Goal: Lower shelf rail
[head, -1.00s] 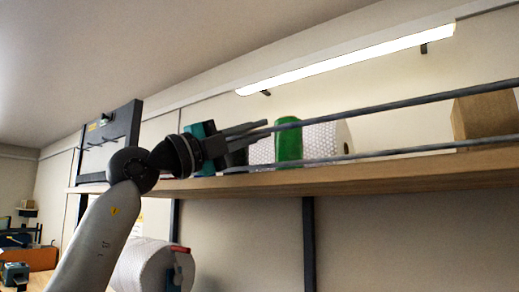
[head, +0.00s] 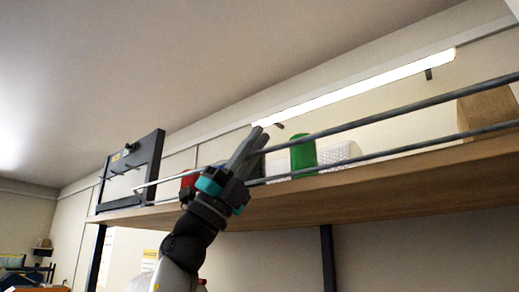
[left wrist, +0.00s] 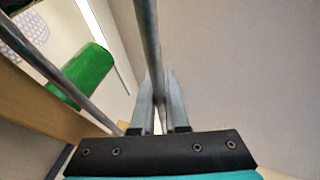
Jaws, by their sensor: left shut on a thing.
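The shelf rail has an upper bar (head: 400,107) and a lower bar (head: 395,152) along the front of the wooden shelf (head: 350,195). Its left end bends near the dark panel. My left gripper (head: 252,145) reaches up from below the shelf edge, its fingers pointing up at the upper bar. In the left wrist view the fingers (left wrist: 160,100) are shut on the upper bar (left wrist: 147,35), which runs between them; the lower bar (left wrist: 75,90) passes to the left. The rail stands up above the shelf edge. My right gripper is not in view.
Behind the rail stand a green cylinder (head: 303,153), a white dotted roll (head: 342,153) and a brown box (head: 488,112). A red thing (head: 189,181) shows beside the gripper. A dark panel (head: 128,172) stands at the shelf's left end. A lit lamp (head: 360,85) hangs above.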

